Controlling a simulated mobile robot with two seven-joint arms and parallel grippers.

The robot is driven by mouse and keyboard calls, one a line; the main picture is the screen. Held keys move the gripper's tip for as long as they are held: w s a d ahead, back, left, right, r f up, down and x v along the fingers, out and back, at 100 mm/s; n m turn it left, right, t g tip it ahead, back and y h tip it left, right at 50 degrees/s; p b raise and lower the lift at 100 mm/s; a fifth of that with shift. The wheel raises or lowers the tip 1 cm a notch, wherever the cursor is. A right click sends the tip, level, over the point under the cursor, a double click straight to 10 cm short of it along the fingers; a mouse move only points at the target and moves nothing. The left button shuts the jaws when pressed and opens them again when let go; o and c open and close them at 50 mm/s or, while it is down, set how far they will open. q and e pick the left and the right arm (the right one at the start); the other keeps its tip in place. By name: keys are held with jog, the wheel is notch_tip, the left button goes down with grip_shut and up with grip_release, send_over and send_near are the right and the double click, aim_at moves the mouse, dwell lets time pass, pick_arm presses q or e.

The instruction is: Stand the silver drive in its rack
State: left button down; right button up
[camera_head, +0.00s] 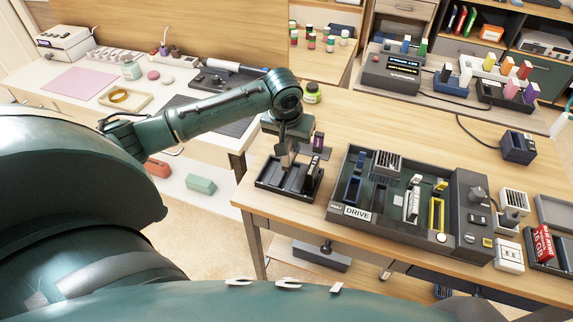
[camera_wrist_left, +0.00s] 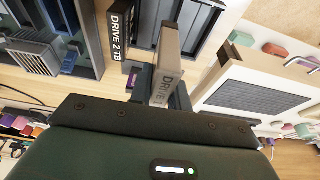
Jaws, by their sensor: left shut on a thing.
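My left gripper (camera_head: 291,143) points down above the dark slotted rack (camera_head: 270,189) on the wooden table. It is shut on the silver drive (camera_wrist_left: 167,68), whose "DRIVE" label faces the left wrist camera. In the head view the silver drive (camera_head: 287,156) hangs upright over the rack's slots. I cannot tell whether its lower end is inside a slot. A dark drive (camera_head: 315,173) stands at the rack's right end; in the left wrist view this drive (camera_wrist_left: 121,30) reads "DRIVE 2 TB". My right gripper is not in view.
A small purple-marked item (camera_head: 318,143) stands behind the rack, and a green-labelled jar (camera_head: 312,93) stands farther back. The table's left edge is close to the rack.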

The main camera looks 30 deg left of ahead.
aim_at(291, 163)
pick_arm(q)
jog(key=shift+f, duration=3.55)
jog(key=shift+f, duration=0.1)
jog(key=c, duration=1.3)
grip_release()
jog(key=v, duration=1.2)
jog(key=shift+p, duration=0.4)
